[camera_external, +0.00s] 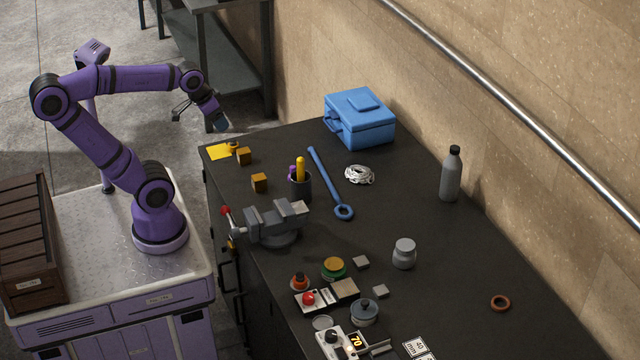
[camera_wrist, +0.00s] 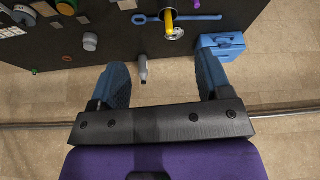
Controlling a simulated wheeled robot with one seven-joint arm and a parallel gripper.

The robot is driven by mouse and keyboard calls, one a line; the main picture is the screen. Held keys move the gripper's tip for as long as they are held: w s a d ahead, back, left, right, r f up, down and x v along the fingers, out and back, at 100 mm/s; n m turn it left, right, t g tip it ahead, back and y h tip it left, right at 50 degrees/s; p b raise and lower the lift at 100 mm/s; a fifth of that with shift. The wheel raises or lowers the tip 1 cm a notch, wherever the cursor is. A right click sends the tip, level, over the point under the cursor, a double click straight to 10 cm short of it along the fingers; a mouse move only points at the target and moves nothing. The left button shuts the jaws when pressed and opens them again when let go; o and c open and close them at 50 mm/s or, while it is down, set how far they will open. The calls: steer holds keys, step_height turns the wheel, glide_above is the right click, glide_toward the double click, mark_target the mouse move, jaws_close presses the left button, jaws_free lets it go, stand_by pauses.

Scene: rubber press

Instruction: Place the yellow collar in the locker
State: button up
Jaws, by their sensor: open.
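A small yellow piece (camera_external: 232,146), which looks like the yellow collar, is at the far left corner of the black bench, at the edge of a flat yellow square (camera_external: 217,153). It is too small to make out its shape. My gripper (camera_external: 217,119) is in the air beyond that corner, above and apart from the piece. In the wrist view, my gripper (camera_wrist: 163,78) has its blue fingers wide apart with nothing held between them. I cannot make out anything that is clearly a locker.
The black bench (camera_external: 400,230) holds two wooden cubes, a pen cup (camera_external: 300,185), a vise (camera_external: 272,225), a blue wrench (camera_external: 325,178), a blue box (camera_external: 360,118) and a grey bottle (camera_external: 451,175). A slatted wooden crate (camera_external: 28,240) is at the left.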

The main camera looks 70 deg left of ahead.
steer(key=s, duration=0.1)
steer(key=s+d, duration=0.1)
steer(key=s+m, duration=0.1)
steer(key=shift+s+d+f, duration=0.15)
steer(key=shift+s+d, duration=0.05)
steer(key=shift+d, duration=0.15)
